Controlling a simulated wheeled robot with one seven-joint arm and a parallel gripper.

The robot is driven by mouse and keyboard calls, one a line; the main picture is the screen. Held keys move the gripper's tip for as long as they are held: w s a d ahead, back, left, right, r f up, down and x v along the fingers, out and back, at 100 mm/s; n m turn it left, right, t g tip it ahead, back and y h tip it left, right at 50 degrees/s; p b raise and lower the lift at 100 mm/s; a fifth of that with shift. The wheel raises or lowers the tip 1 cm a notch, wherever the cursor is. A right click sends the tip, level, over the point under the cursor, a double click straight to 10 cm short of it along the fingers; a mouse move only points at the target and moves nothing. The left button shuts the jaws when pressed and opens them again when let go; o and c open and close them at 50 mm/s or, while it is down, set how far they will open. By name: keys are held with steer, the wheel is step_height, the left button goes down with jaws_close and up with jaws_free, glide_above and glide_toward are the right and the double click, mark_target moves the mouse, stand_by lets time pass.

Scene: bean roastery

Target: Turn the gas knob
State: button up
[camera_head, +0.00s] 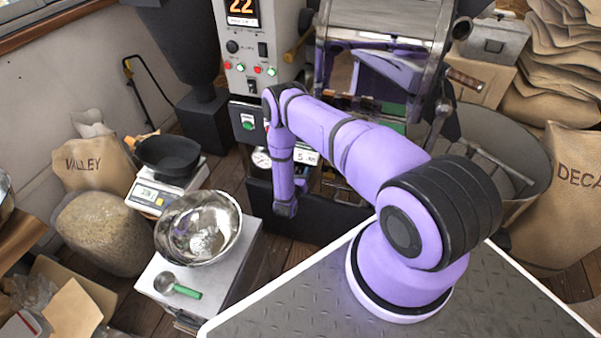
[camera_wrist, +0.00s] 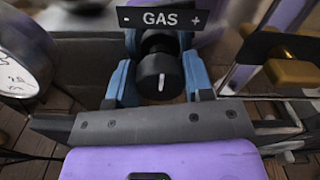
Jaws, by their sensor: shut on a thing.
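The gas knob (camera_wrist: 158,82) is a round black knob with a short white mark, close to upright in the wrist view. It sits below a dark plate (camera_wrist: 160,18) lettered GAS, with a minus at its left and a plus at its right. My gripper (camera_wrist: 160,72) has its two blue-grey fingers on either side of the knob and is shut on it. In the head view my purple arm reaches to the front of the roaster (camera_head: 247,75), and the knob and fingers are hidden there.
A round gauge (camera_wrist: 18,70) is close at the left of the wrist view, and a brass-coloured part (camera_wrist: 292,72) at the right. In the head view a steel bowl (camera_head: 213,212) and a green-handled scoop (camera_head: 177,287) rest on a cabinet left of my arm.

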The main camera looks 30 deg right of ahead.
steer(key=shift+a, duration=0.1)
steer(key=m, duration=0.4)
steer(key=shift+m, duration=0.4)
steer(key=m, duration=1)
steer(key=shift+s, duration=0.1)
steer(key=shift+f+m, duration=0.1)
steer(key=shift+m, duration=2.1)
steer(key=o, duration=0.9)
